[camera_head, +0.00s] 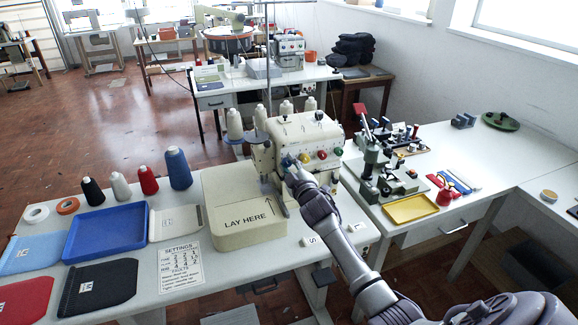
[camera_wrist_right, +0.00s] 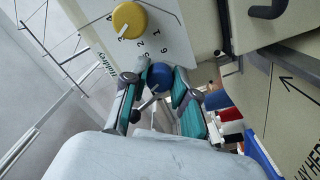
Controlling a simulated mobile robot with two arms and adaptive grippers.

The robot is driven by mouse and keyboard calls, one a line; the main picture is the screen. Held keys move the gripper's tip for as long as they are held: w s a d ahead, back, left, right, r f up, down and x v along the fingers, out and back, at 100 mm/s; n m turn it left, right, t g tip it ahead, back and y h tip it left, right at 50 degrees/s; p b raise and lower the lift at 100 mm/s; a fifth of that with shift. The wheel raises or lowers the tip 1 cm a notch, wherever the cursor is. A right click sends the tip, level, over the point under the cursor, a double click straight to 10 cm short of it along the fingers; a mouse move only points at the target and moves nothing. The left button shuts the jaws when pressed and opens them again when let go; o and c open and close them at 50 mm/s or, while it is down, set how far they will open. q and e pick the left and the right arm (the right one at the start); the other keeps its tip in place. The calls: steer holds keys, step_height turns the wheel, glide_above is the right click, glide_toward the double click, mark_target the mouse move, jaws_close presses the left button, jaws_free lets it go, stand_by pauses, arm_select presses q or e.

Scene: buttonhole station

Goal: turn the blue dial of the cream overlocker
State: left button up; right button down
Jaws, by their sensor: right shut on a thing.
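The cream overlocker (camera_head: 312,131) stands on the white table, with a row of coloured dials on its front. Its blue dial (camera_head: 286,162) is the leftmost and is partly hidden by my right gripper (camera_head: 291,168). In the right wrist view the blue dial (camera_wrist_right: 159,76) sits between the two teal-padded fingers of my right gripper (camera_wrist_right: 158,88), which is shut on it. Next to it are the yellow dial (camera_wrist_right: 129,20) and printed numbers on the cream panel. My left gripper is not in view.
A cream block marked "LAY HERE" (camera_head: 232,228) lies in front of the overlocker. Thread cones and a blue tray (camera_head: 107,233) stand to the left. A grey press (camera_head: 372,158) and yellow tray (camera_head: 410,209) are on the right table.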

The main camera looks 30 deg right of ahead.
stand_by(0.3)
steer(key=c, duration=0.9)
jaws_free()
steer(key=v, duration=1.2)
steer(key=shift+f, duration=0.1)
